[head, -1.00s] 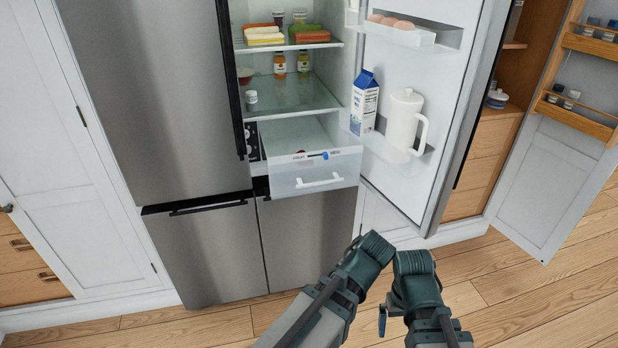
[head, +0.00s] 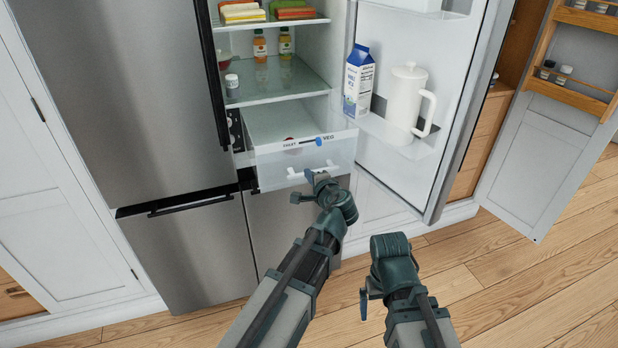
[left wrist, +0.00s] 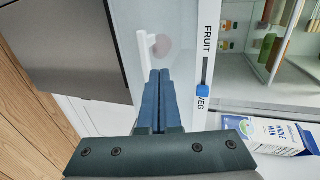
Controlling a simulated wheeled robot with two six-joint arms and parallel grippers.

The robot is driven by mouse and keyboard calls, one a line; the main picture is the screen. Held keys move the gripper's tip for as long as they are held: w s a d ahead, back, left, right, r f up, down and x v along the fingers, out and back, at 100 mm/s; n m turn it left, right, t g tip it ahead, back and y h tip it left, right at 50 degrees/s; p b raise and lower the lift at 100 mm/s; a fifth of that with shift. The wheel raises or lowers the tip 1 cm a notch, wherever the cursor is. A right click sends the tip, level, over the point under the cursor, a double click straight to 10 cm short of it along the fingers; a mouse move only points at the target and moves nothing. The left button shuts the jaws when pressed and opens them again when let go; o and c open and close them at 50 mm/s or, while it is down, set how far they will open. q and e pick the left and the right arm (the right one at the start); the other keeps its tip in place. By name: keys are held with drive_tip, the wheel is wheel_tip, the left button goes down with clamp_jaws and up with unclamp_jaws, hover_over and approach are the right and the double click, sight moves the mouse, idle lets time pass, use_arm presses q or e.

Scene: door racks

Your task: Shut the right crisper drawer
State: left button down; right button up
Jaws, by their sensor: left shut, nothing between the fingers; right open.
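The crisper drawer (head: 270,170) stands pulled out at the bottom of the open fridge compartment. Its clear front has a white handle (left wrist: 146,50) and a FRUIT/VEG strip with a blue slider (head: 319,141). My left gripper (head: 309,178) is shut and empty, in front of the drawer front beside the handle. In the left wrist view its blue fingers (left wrist: 160,75) are together and point at the front near the handle's end; I cannot tell whether they touch. My right gripper (head: 364,303) is open, low over the floor, its fingers mostly hidden.
The fridge door (head: 465,110) is open at the right; its lower shelf holds a milk carton (head: 359,80) and a white jug (head: 407,100). Bottles (head: 260,46) and a glass shelf (head: 275,82) are above the drawer. A pantry door (head: 550,140) hangs open further right. The floor in front is clear.

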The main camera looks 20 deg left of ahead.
sight(299, 164)
use_arm(q)
drive_tip(key=b+x, duration=0.1)
drive_tip(key=x, duration=0.6)
drive_tip(key=shift+f+b, duration=0.1)
drive_tip(key=shift+b, duration=0.25)
drive_tip(key=shift+w+a, duration=0.1)
drive_tip(key=w+a, duration=0.4)
drive_tip(key=w, duration=0.3)
drive_tip(key=w+a, duration=0.5)
drive_tip(key=w, duration=0.2)
drive_tip(key=w+a, duration=0.5)
drive_tip(key=w, duration=0.2)
drive_tip(key=shift+w+a, duration=0.2)
drive_tip(key=shift+w, duration=0.05)
drive_tip(key=shift+w+a, duration=0.15)
drive_tip(key=shift+w, duration=0.1)
drive_tip(key=shift+r, duration=0.25)
